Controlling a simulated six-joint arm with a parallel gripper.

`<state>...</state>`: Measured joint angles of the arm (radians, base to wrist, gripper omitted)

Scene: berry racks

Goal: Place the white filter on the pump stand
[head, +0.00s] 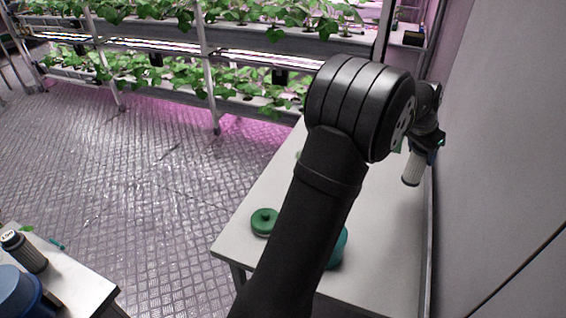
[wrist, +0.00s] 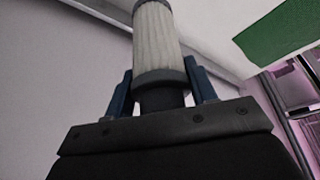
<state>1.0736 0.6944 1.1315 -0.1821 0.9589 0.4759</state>
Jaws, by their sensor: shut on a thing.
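The white filter (head: 412,169) is a pale pleated cylinder with dark end caps. My gripper (head: 428,152) is shut on its dark end at the far right of the head view, over the white table near the wall. In the wrist view, the blue fingers of my gripper (wrist: 160,92) sit on both sides of the dark neck, and the filter (wrist: 158,40) points away from the palm. A teal object (head: 339,248) on the table is mostly hidden by my arm. I cannot tell which thing is the pump stand.
A round green lid-like piece (head: 264,222) lies on the white table (head: 262,188). A green patch (wrist: 280,30) shows in the wrist view. A side table at lower left holds a dark cylinder (head: 25,252) and a blue round object (head: 16,290). Plant racks stand behind; a wall closes the right.

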